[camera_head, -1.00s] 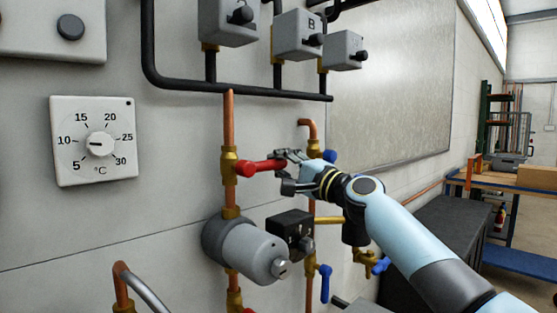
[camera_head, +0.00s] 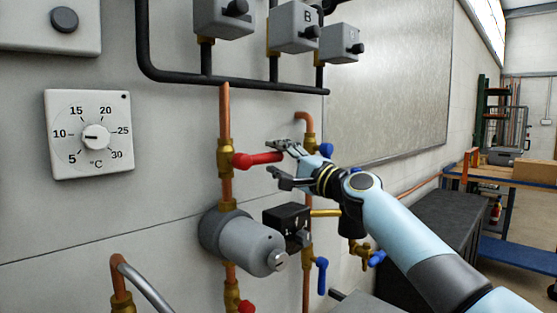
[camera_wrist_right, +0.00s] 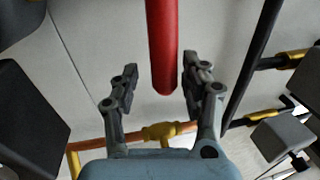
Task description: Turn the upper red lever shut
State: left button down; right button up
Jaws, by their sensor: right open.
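The upper red lever (camera_head: 257,159) sticks out to the right, about level, from a brass valve (camera_head: 225,157) on the copper pipe at the centre-left of the head view. My right gripper (camera_head: 276,162) is at the lever's free end, with its jaws open. In the right wrist view the red lever (camera_wrist_right: 162,50) comes down from the top, and its tip lies between the two spread fingers (camera_wrist_right: 160,88). I see a gap on both sides of it. My left gripper is not in view.
A grey pump-like cylinder (camera_head: 250,247) and a black box (camera_head: 287,219) sit below the lever. A lower red handle (camera_head: 245,307) and a blue lever (camera_head: 321,276) are further down. Grey boxes (camera_head: 293,28) hang above. A thermostat dial (camera_head: 90,134) is at the left.

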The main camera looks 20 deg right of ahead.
jog(key=shift+s, duration=0.15)
jog(key=v, duration=1.1)
jog(key=shift+s, duration=0.35)
jog(key=shift+d+f, duration=0.1)
jog(key=shift+d, duration=0.05)
